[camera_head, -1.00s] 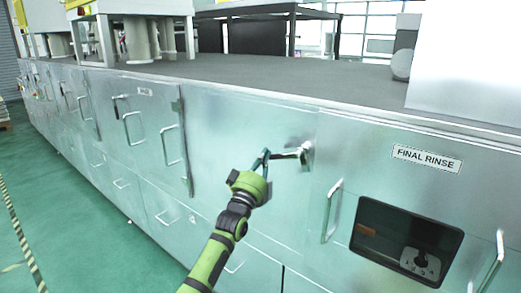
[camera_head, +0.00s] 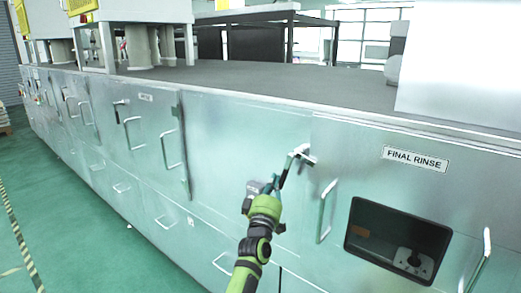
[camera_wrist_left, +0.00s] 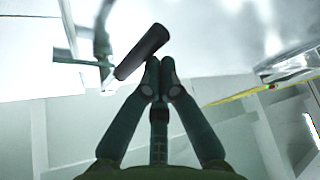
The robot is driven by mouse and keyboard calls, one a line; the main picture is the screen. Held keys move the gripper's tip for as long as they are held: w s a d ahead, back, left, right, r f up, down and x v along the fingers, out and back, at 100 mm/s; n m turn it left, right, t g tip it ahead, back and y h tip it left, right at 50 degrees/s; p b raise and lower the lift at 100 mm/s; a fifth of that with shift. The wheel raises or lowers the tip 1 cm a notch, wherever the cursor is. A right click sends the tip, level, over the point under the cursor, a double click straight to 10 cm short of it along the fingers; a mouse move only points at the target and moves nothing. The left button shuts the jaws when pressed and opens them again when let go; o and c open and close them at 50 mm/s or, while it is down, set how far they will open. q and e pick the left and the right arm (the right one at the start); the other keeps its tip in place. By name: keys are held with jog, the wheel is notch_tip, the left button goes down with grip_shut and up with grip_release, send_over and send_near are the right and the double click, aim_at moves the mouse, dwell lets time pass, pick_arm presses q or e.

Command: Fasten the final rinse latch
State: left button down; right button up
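The final rinse latch (camera_head: 302,154) is a small metal lever with a dark grip on the steel front, left of the door with the FINAL RINSE label (camera_head: 415,159). My left gripper (camera_head: 286,168) is just below and left of it, fingers pointing up at it. In the left wrist view, the latch's dark grip (camera_wrist_left: 142,52) lies slanted just beyond and left of the fingertips (camera_wrist_left: 160,65). The fingertips are drawn together with nothing visible between them. Whether they touch the grip is unclear. The gripper partly hides the latch's lower side. My right gripper is not in view.
The final rinse door has a bar handle (camera_head: 325,212) close to the right of my left arm, and a dark window (camera_head: 397,240). Another door with a latch and handles (camera_head: 171,150) is on the left. Green floor (camera_head: 85,240) is open at lower left.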

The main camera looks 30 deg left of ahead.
pick_arm(q)
jog(key=shift+d+f, duration=0.2)
jog(key=shift+d, duration=0.35)
jog(key=shift+d+f, duration=0.15)
jog(key=shift+d, duration=0.4)
jog(key=shift+s, duration=0.1)
